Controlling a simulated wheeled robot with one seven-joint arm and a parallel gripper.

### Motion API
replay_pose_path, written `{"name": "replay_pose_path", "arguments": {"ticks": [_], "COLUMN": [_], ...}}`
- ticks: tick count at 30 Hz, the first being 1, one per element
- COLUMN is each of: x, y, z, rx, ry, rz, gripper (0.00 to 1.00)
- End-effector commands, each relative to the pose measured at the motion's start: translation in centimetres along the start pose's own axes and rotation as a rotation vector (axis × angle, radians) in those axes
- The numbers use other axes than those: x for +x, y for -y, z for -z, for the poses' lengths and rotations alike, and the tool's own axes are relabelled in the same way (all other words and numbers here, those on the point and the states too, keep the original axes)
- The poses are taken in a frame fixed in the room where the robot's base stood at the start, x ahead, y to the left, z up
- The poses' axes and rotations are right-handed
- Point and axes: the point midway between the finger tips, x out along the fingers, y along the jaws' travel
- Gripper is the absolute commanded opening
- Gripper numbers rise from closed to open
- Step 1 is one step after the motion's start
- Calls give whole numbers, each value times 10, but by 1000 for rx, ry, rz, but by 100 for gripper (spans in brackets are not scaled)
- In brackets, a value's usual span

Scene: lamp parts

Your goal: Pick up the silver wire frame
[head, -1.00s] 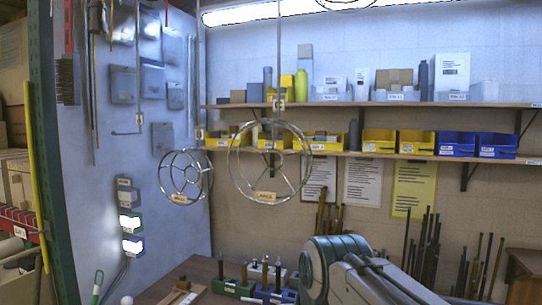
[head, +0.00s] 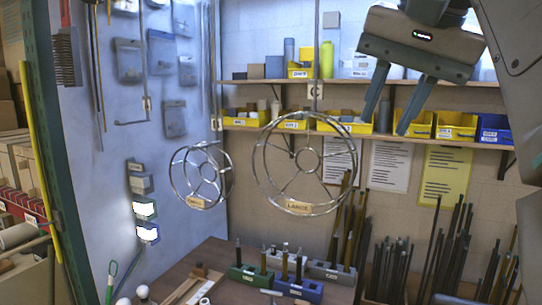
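Two round silver wire frames hang from vertical rods. The larger wire frame (head: 263,188) bears a tag (head: 298,206) that reads "LARGE". The smaller wire frame (head: 173,172) hangs to its left, with a tag (head: 195,202) too small to read surely. My gripper (head: 384,127) is at the upper right, to the right of the larger frame and apart from it. Its two fingers point down and slightly left, spread with nothing between them. Its fingers cover part of the shelf bins behind.
Shelves with yellow bins (head: 419,124) and a blue bin (head: 494,130) line the back wall. Dark rods (head: 452,245) stand upright at lower right. A workbench below holds a green block (head: 250,275) and a blue block (head: 300,290). A tool panel (head: 160,100) is at left.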

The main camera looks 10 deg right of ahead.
Motion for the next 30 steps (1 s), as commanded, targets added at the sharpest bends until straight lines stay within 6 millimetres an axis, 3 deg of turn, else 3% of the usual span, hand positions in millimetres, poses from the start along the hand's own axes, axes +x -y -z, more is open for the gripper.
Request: {"name": "replay_pose_path", "arguments": {"ticks": [5,16,26,30], "x": [12,70,91,109], "y": [-1,0,2,4], "z": [-2,-2,0,0], "rx": [4,0,1,0], "ry": [-1,1,0,1], "rz": [-1,1,0,0], "gripper": [30,30,30,30]}}
